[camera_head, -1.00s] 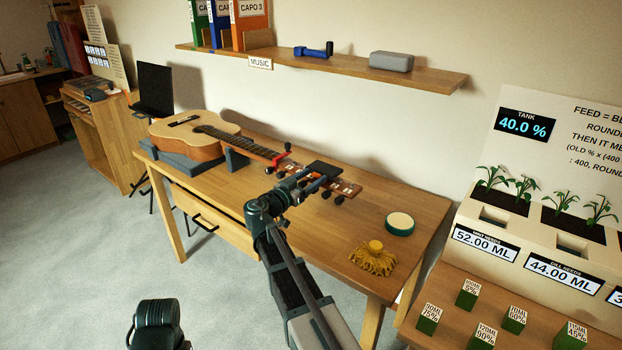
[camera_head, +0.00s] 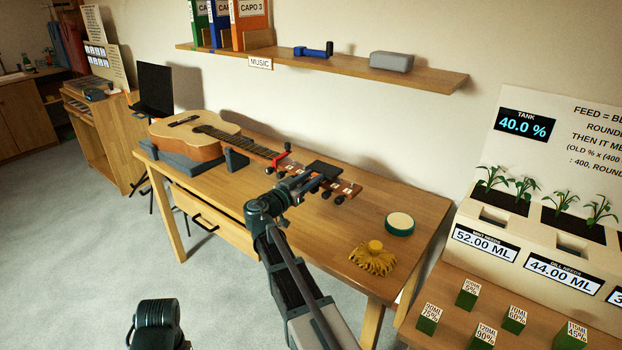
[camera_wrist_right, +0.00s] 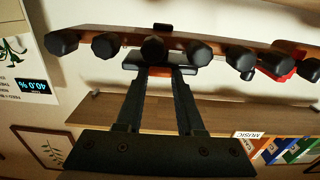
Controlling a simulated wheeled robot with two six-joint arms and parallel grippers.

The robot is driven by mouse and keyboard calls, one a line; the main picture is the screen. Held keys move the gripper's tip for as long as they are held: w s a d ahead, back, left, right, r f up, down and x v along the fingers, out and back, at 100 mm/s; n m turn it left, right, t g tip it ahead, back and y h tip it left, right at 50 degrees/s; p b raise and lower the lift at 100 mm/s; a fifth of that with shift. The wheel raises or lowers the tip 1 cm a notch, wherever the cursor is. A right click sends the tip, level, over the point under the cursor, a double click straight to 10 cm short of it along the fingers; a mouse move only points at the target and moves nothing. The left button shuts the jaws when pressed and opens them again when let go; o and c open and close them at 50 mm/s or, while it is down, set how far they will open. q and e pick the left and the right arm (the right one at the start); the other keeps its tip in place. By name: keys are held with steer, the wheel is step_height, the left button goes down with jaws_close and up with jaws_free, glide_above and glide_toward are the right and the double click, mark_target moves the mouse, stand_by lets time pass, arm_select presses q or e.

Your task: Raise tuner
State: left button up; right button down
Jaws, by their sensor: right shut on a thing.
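The acoustic guitar (camera_head: 190,135) lies on the wooden table, its neck pointing right. The black tuner (camera_head: 324,169) sits at the headstock (camera_head: 346,188), its flat dark face above the wood. My right gripper (camera_head: 307,183) reaches the headstock from the front and is shut on the tuner. The right wrist view shows its two fingers (camera_wrist_right: 158,78) meeting the dark tuner (camera_wrist_right: 150,62) just behind the row of black tuning pegs (camera_wrist_right: 103,45). The exact contact is partly hidden by the pegs.
A red capo (camera_head: 282,157) is on the neck beside my right gripper. A grey neck support (camera_head: 236,159) stands under the neck. A round green-rimmed tin (camera_head: 400,223) and a yellow tasselled object (camera_head: 374,259) lie on the table's right. A shelf (camera_head: 425,76) hangs above.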

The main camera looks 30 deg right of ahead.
mark_target(326, 166)
stand_by(0.9)
steer(key=r+y+p, duration=0.1)
steer(key=r+p, duration=0.1)
steer(key=p, duration=0.3)
steer(key=d+r+g+y+p, duration=0.1)
steer(key=r+y+p, duration=0.1)
steer(key=p, duration=0.4)
steer(key=r+g+y+p, duration=0.1)
steer(key=r+y+p, duration=0.1)
steer(key=p, duration=0.3)
steer(key=shift+w+d, duration=0.4)
steer(key=d+r+g+y+p, duration=0.1)
steer(key=y+p, duration=0.1)
steer(key=p, duration=0.2)
steer(key=w+d+r+y+p, duration=0.1)
steer(key=y+p, duration=0.1)
steer(key=p, duration=0.2)
steer(key=d+g+y+p, duration=0.1)
steer(key=d+y+p, duration=0.1)
steer(key=p, duration=0.2)
steer(key=shift+w+d+r+g, duration=0.1)
steer(key=shift+w+r+g, duration=0.2)
steer(key=shift+w+r, duration=0.1)
steer(key=shift+w+d+g+y+p, duration=0.2)
steer(key=shift+d+g+y+p, duration=0.1)
steer(key=shift+d+y+p, duration=0.4)
steer(key=shift+w+d, duration=0.15)
steer(key=shift+d, duration=0.05)
steer(key=shift+w+d, duration=0.1)
steer(key=shift+d, duration=0.1)
